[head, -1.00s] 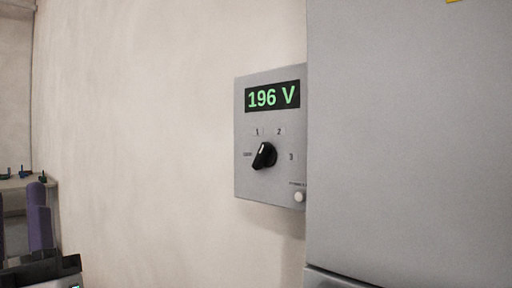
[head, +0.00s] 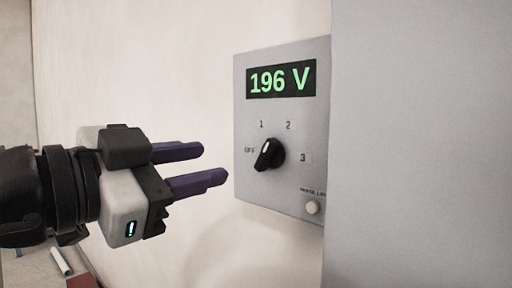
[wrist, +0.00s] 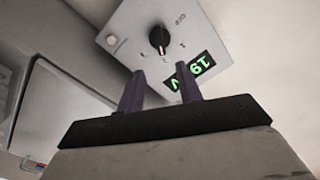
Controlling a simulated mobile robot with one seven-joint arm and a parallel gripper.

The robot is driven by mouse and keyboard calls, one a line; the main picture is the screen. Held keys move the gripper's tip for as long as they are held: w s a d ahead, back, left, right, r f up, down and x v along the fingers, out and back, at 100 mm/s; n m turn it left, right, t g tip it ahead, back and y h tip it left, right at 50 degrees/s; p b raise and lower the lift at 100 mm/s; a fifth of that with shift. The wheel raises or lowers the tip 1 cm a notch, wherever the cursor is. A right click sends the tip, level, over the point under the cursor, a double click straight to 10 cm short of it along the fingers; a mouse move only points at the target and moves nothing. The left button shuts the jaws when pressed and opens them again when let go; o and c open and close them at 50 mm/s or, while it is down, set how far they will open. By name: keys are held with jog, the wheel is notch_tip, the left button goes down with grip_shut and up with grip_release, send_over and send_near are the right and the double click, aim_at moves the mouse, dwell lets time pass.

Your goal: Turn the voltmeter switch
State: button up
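The voltmeter (head: 247,190) is a grey box on the wall with a green display (head: 281,81) reading 196 V. Its black rotary switch (head: 269,154) has a white mark on its upper left part, toward label 1. Labels OFF, 1, 2 and 3 surround it. My gripper (head: 216,164) is left of the switch in the head view, with two purple fingers apart and nothing between them. It does not touch the switch. In the wrist view the box appears upside down, with the switch (wrist: 158,40) beyond the fingertips of my open gripper (wrist: 161,72).
A large grey cabinet (head: 420,150) stands right of the voltmeter and juts out in front of the wall. A small pale round button (head: 312,208) sits at the box's lower right. The pale wall (head: 190,70) left of the box is clear.

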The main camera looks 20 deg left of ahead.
aim_at(264, 152)
jog(key=p+x, duration=0.2)
jog(key=x, duration=0.8)
jog(key=shift+w, duration=0.3)
grip_shut()
